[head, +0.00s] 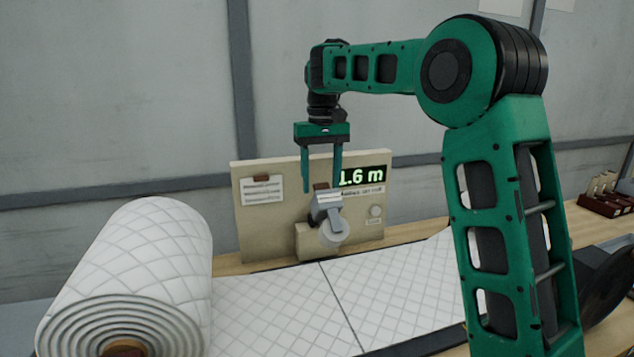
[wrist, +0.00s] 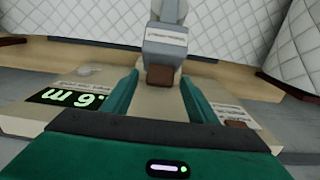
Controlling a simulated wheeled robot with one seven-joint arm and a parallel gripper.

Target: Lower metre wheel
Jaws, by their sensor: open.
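The metre wheel (head: 333,232) is a pale wheel on a grey arm (head: 325,205) in front of a beige panel (head: 262,222). In the head view the wheel is close above the white quilted wadding (head: 400,282); I cannot tell whether it touches. The panel's display (head: 362,176) reads "1.6 m", partly covered by my finger. My gripper (head: 321,188) is open, pointing down, just above the grey arm. In the wrist view the grey arm (wrist: 165,42) and its brown end tab (wrist: 159,77) show between my fingers (wrist: 160,88), with nothing gripped.
A small rack (head: 607,195) is at the far right. A grey wall is behind the panel.

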